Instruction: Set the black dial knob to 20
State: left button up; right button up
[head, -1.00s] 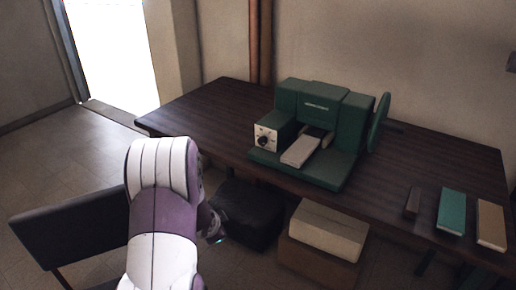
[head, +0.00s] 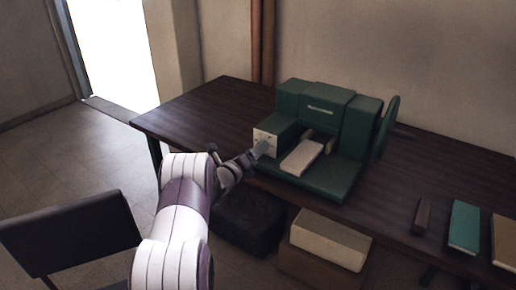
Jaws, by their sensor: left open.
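The green machine (head: 322,115) stands on the dark table, with a white dial panel (head: 262,137) on its left front. The black dial knob is hidden behind my left gripper in the head view, so its setting cannot be read. My left gripper (head: 262,149) is right in front of the panel, pointing at it. It is open; whether its fingers are around the knob or touching it cannot be told. My right gripper is not in view.
A pale block (head: 301,157) lies on the machine's base, right of the panel. A small brown block (head: 422,216), a teal book (head: 464,226) and a tan book (head: 504,243) lie at the table's right. Boxes (head: 330,239) and a dark chair (head: 70,232) stand below.

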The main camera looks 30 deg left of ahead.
pick_arm(q)
jog(key=shift+w+f, duration=0.1)
jog(key=shift+w, duration=0.8)
jog(key=c, duration=1)
jog(key=shift+c, duration=0.2)
